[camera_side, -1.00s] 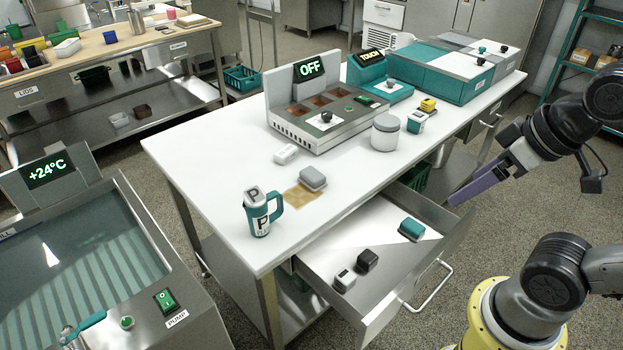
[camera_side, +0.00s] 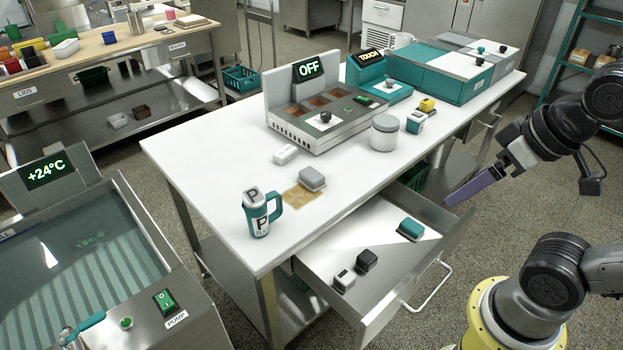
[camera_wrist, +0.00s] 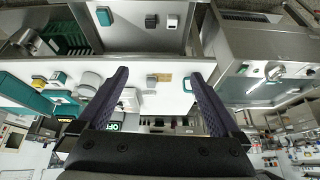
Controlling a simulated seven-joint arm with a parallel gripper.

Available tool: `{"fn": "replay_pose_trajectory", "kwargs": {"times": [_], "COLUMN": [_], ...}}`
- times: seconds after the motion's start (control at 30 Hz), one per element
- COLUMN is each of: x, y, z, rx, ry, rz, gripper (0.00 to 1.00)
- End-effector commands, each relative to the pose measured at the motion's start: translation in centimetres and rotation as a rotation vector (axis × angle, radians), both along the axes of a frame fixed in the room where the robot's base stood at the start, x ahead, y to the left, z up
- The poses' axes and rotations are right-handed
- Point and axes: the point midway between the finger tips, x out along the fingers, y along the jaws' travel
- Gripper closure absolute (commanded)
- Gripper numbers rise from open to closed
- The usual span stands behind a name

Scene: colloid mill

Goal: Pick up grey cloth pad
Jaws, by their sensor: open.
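The grey cloth pad (camera_side: 312,177) is a small rounded grey block with a paler lower layer. It lies on the white table at the edge of a brown stain (camera_side: 299,197). In the wrist view the pad (camera_wrist: 152,79) shows small between my fingers, beside the stain (camera_wrist: 165,77). My gripper (camera_side: 447,202) is to the right of the table, beyond the open drawer and well away from the pad. Its purple fingers are spread and empty in the wrist view (camera_wrist: 159,73). In the side view the fingers overlap, so their gap is hidden.
An open drawer (camera_side: 330,252) juts out between my gripper and the pad, holding teal, black and white items. A mug (camera_side: 260,213) stands left of the pad. A white block (camera_side: 286,154), a lidded jar (camera_side: 384,133) and a hotplate unit (camera_side: 330,125) stand behind.

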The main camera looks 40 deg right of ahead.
Motion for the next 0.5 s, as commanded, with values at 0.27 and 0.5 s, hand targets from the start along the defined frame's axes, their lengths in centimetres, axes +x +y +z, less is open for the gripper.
{"fn": "replay_pose_trajectory", "kwargs": {"times": [0.27, 0.5], "x": [2.1, 8.2], "y": [0.0, -0.1], "z": [4.6, 9.8], "rx": [0.173, 0.330], "ry": [-0.033, -0.010], "rz": [-0.316, -0.625], "gripper": [0.00, 0.00]}}
